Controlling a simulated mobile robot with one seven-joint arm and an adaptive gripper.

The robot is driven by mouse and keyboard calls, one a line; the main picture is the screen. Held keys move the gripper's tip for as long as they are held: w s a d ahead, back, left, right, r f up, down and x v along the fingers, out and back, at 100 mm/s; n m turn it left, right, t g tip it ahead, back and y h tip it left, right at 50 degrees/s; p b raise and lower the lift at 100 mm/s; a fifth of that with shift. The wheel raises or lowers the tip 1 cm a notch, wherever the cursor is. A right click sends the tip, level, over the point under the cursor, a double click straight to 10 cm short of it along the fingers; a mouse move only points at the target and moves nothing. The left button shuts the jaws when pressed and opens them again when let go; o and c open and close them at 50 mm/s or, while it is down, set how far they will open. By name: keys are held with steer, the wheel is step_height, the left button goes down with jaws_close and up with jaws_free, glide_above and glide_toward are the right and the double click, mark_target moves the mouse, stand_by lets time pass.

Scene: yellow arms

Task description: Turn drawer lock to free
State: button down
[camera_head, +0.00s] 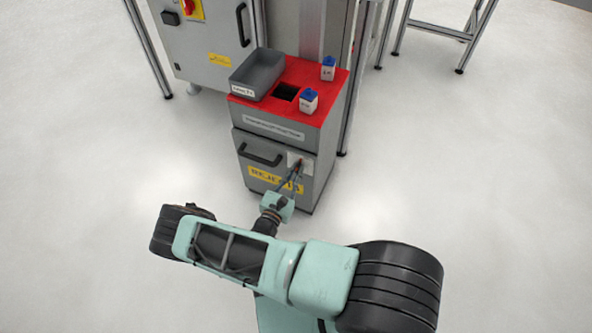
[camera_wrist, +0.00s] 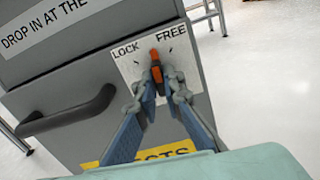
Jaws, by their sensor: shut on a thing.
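The drawer lock is an orange and black knob (camera_wrist: 156,68) on a white plate (camera_wrist: 129,70) marked LOCK on the left and FREE on the right. The knob stands nearly upright in the wrist view, its top between the two words. My gripper (camera_wrist: 159,90) is shut on the knob, a finger on each side of its lower part, which the fingers partly hide. In the head view my gripper (camera_head: 298,168) reaches the plate at the right of the grey drawer front (camera_head: 240,160), and the knob is too small to read there.
A black drawer handle (camera_wrist: 68,112) sticks out left of my gripper. The red cabinet top (camera_head: 318,80) bears a grey tray (camera_head: 258,73), a square opening and two white bottles with blue caps (camera_head: 309,101) (camera_head: 328,68). Floor around the cabinet is clear.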

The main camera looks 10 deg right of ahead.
steer(key=m+p, duration=0.1)
steer(key=m, duration=0.3)
steer(key=shift+r, duration=0.1)
steer(key=shift+m+p, duration=0.7)
steer(key=shift+m, duration=1.2)
steer(key=c, duration=2)
jaws_free()
steer(key=shift+c, duration=0.2)
steer(key=v, duration=0.7)
steer(key=shift+s+a, duration=0.15)
steer(key=shift+a, duration=0.05)
